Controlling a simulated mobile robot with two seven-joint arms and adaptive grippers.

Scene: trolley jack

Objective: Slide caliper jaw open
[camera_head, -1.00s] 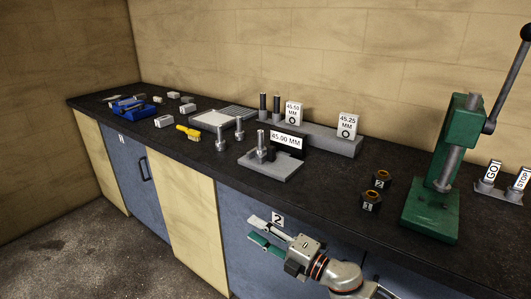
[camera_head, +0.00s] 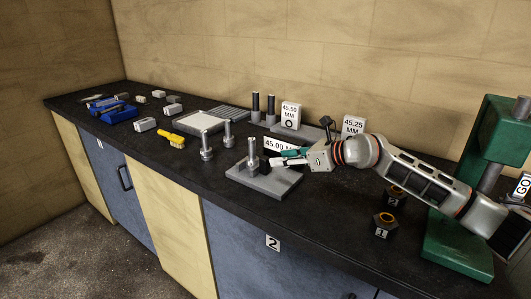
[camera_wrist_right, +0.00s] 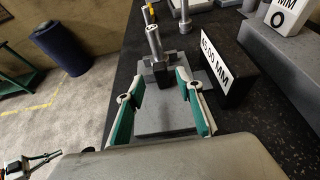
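The caliper fixture is a grey base plate (camera_head: 285,182) with an upright metal post (camera_head: 252,150) and a small black jaw block (camera_head: 264,167) beside it. The plate (camera_wrist_right: 165,118) also shows in the right wrist view, with the black block (camera_wrist_right: 163,76) near its far end. My right gripper (camera_head: 276,158) is over the plate, close to the block. In the right wrist view its two green-and-white fingers (camera_wrist_right: 160,79) are spread, with the block just beyond or between the tips; contact is unclear. My left gripper (camera_wrist_right: 42,159) seems to show small at the lower left there.
The 45.00 MM sign (camera_head: 279,144) stands just behind the fixture. Metal posts (camera_head: 206,142) and a yellow-handled brush (camera_head: 171,139) are to the left. Black numbered sockets (camera_head: 385,225) and a green press (camera_head: 455,245) are to the right. The counter's front strip is mostly clear.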

